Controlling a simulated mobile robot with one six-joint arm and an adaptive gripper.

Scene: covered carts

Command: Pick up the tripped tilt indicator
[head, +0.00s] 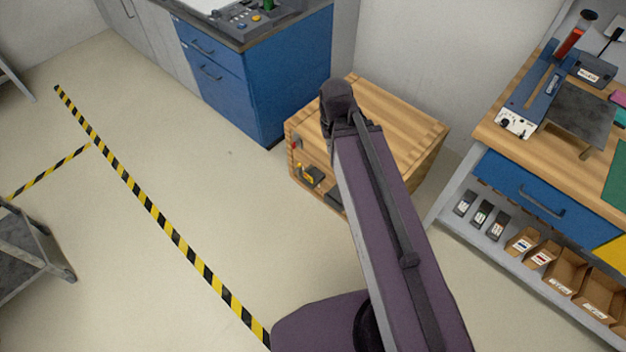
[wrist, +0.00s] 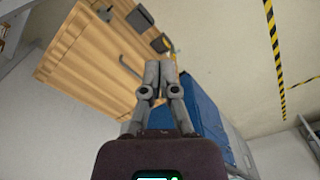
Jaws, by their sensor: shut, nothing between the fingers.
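A wooden crate (head: 400,115) stands on the floor against the wall. Its near face carries a small red piece (head: 297,143), a black and yellow device (head: 312,176) and a dark piece lower right, partly behind my arm. I cannot tell which of these is a tripped tilt indicator. In the wrist view the crate (wrist: 80,50) is at upper left, with dark small parts (wrist: 160,43) on it and a bit of yellow beyond the fingertips. My gripper (wrist: 160,72) is shut and empty, apart from the crate; the head view does not show its fingers.
A blue cabinet (head: 240,75) stands left of the crate. A workbench (head: 490,125) with tools and bins is at right. A grey cart (head: 30,245) is at lower left. Yellow-black tape (head: 160,215) crosses the open floor.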

